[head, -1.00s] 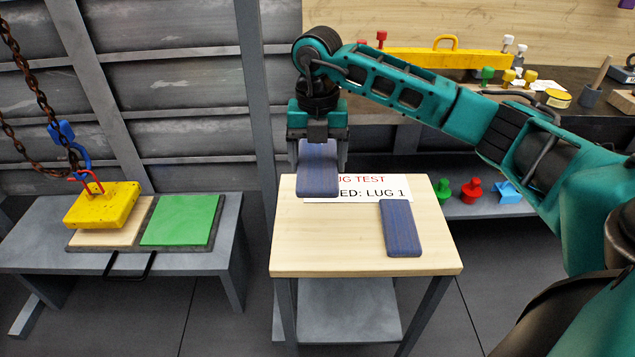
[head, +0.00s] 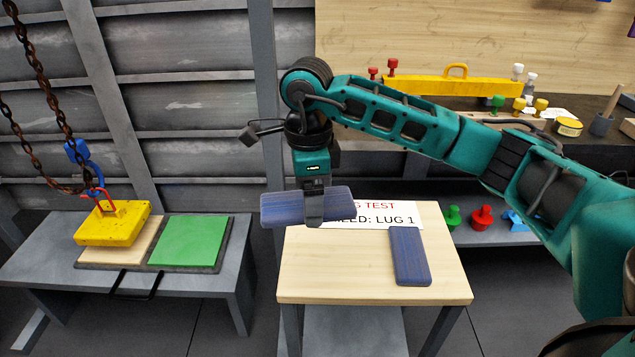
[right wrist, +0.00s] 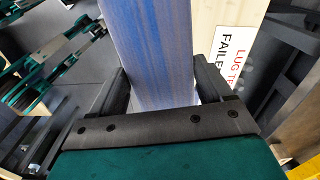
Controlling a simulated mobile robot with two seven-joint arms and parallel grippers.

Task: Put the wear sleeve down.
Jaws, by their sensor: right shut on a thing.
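A blue wear sleeve (head: 270,207) is held in my right gripper (head: 313,212), level and lengthwise across the picture above the back left of the small wooden-topped table (head: 330,275). In the right wrist view the blue sleeve (right wrist: 150,50) sits between the two dark fingers (right wrist: 165,95). A second blue sleeve (head: 409,256) lies flat on the right part of the table, apart from the gripper. My left gripper is not in view.
A white sign (head: 398,219) with red and black text lies at the table's back, partly hidden. At left, a low bench bears a yellow block (head: 112,222) on a chain and a green plate (head: 186,241). A dark workbench with a yellow bar (head: 450,87) stands behind. The table's front left is clear.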

